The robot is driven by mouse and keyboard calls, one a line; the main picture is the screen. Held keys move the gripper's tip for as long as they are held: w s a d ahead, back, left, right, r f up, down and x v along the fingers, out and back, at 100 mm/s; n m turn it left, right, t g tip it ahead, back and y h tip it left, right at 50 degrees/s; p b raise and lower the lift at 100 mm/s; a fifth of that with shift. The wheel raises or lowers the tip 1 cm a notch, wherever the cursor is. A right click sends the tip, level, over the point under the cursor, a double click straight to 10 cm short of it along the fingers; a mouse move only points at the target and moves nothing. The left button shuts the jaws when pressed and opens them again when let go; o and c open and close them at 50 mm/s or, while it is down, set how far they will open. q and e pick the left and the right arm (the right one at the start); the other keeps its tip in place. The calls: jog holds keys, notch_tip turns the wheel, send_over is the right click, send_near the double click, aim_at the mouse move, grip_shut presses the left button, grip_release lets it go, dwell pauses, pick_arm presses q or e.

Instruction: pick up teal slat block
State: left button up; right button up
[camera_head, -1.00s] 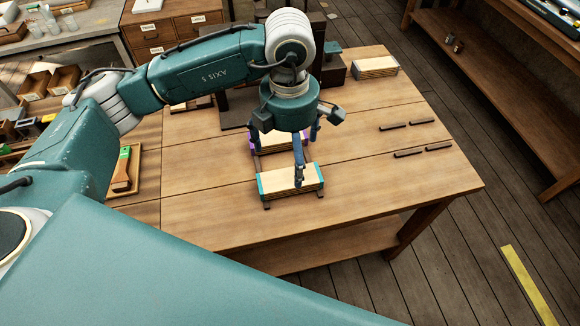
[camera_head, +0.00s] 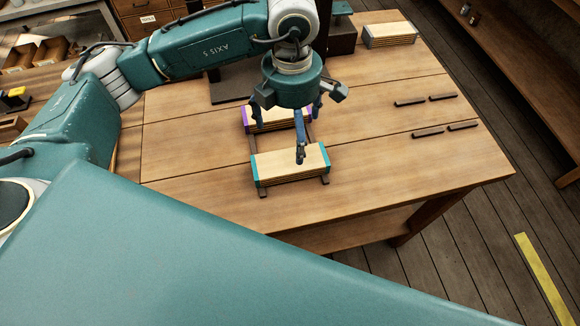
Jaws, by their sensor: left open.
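The teal slat block (camera_head: 280,168) is a stack of pale wooden slats with teal ends. It rests on two dark rails on the table, nearest to the table's front edge. My left gripper (camera_head: 298,140) is open and points down. One finger shows in front of the teal block's far part, and the others are above the gap and the block behind. I cannot tell whether the finger touches the teal block. A similar block with purple ends (camera_head: 256,122) lies just behind, partly hidden by the gripper. My right gripper is out of view.
A grey-ended slat block (camera_head: 390,35) stands at the back right of the wooden table (camera_head: 370,160). Two pairs of dark rails (camera_head: 428,133) lie empty on the right. A dark press-like fixture (camera_head: 235,88) is behind my left arm.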

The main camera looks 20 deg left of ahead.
pick_arm(q)
jog(key=p, duration=0.1)
send_over(293, 154)
jog(key=f, duration=0.4)
jog(key=shift+s+a+f, duration=0.1)
jog(key=shift+s+f, duration=0.25)
jog(key=shift+f+p, duration=0.55)
jog(key=shift+p, duration=0.05)
jog(key=f+p, duration=0.1)
jog(key=f, duration=0.2)
jog(key=shift+w+f+p, duration=0.2)
jog(key=shift+f+p, duration=0.15)
jog(key=shift+p, duration=0.05)
jog(key=shift+f, duration=0.45)
jog(key=c, duration=1.5)
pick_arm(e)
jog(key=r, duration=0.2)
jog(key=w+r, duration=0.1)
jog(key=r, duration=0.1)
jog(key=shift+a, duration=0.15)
pick_arm(q)
jog(key=shift+w+r, duration=0.1)
